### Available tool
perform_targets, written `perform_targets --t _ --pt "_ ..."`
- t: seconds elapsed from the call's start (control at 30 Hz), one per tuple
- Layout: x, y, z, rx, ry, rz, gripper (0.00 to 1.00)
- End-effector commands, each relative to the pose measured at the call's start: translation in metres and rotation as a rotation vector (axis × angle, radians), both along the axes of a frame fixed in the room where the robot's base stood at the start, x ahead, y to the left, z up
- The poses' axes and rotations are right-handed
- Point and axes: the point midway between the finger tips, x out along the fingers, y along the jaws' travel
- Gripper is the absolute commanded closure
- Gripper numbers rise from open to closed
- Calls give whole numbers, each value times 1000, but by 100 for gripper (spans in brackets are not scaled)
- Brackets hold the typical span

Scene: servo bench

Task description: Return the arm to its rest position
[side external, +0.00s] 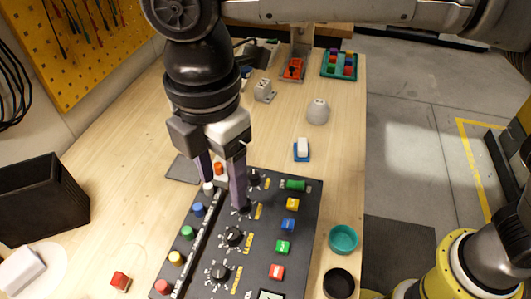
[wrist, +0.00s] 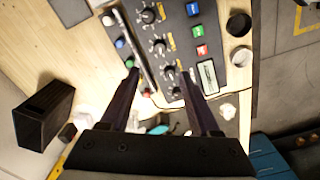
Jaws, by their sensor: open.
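My gripper (side external: 222,180) hangs over the upper part of a dark control panel (side external: 210,255) on the wooden bench, its two long fingers pointing down. The fingers are apart, with nothing seen held between them. In the wrist view, my gripper (wrist: 158,80) also shows its fingers spread, with panel knobs and buttons beyond them. In the side view one finger hides part of the panel near a black knob (side external: 234,236). I cannot tell whether the fingertips touch the panel.
A black bin (side external: 42,200) stands at the left. A red block (side external: 120,282) lies near the front. A teal cup (side external: 343,239) and a dark cup (side external: 338,284) stand right of the panel. A grey dome (side external: 318,111) and a blue-white switch (side external: 302,149) stand behind. A pegboard (side external: 80,45) is at the back left.

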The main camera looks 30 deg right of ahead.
Motion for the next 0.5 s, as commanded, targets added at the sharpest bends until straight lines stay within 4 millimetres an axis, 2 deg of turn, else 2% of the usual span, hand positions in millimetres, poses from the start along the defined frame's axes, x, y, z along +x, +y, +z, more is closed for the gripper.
perform_targets --t 0.17,0.27,0.37,0.4,0.5 --pt "11 -9 4 7 -5 -28 37" --pt "29 -32 30 48 -38 -88 37" --pt "45 -82 63 84 -74 -186 37" --pt "48 -108 75 97 -89 -233 37" --pt "47 -170 96 128 -128 -370 37"
